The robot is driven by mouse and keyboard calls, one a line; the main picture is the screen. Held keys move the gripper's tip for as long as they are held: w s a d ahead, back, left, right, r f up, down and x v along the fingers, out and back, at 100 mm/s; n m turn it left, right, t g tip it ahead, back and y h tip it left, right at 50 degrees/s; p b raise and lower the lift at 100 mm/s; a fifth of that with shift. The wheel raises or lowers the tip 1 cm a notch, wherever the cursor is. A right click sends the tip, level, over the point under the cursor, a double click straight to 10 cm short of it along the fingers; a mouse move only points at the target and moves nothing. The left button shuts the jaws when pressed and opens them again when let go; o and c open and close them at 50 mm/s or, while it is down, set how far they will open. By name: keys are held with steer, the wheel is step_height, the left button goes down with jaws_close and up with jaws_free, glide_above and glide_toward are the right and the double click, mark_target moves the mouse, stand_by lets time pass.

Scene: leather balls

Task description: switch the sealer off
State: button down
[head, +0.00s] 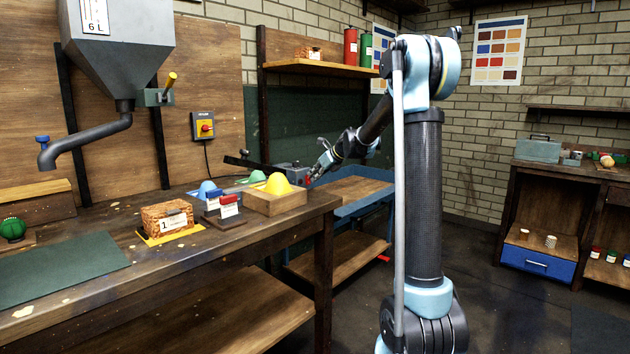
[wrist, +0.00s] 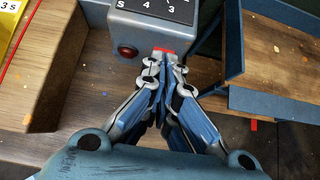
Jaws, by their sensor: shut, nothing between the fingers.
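The sealer (head: 289,172) is a grey box with a dark lever, at the far right end of the workbench. In the wrist view the sealer (wrist: 150,28) shows a dark top panel with an S and numbers. A round dark red lamp or button (wrist: 128,52) is on its front, and a small bright red piece (wrist: 165,50) sits to the right of it. My gripper (head: 312,177) is at the sealer's front. In the wrist view my gripper (wrist: 165,60) is shut and empty, its tips at the bright red piece, partly covering it. I cannot tell whether they touch.
A wooden block with a yellow dome (head: 277,185), a wicker box (head: 167,217) and small cards stand near the sealer. A blue-framed table (head: 345,190) lies beyond my gripper.

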steer(key=shift+s+d, duration=0.2)
steer(key=shift+d, duration=0.1)
steer(key=s+d, duration=0.1)
steer(key=s+d+r, duration=0.1)
steer(key=d, duration=0.1)
steer(key=shift+s, duration=0.25)
steer(key=a+r+v, duration=0.1)
steer(key=v, duration=0.8)
steer(key=shift+w+r, duration=0.2)
steer(key=shift+w, duration=0.15)
steer(key=shift+a, duration=0.1)
steer(key=s+d+f+n+g+h, duration=0.1)
steer(key=s+d+f+n, duration=0.4)
steer(key=s, duration=1.1)
steer(key=s+d+f+n+g+h, duration=0.1)
steer(key=s+d+f+n+h, duration=0.3)
steer(key=s+f+n, duration=0.8)
steer(key=s+d+f+n+g+h, duration=0.2)
steer(key=s+d+f+n, duration=0.5)
steer(key=s, duration=1.2)
steer(key=shift+s+f+n+h, duration=0.3)
steer(key=shift+s+f+n, duration=0.05)
steer(key=shift+f+n, duration=0.7)
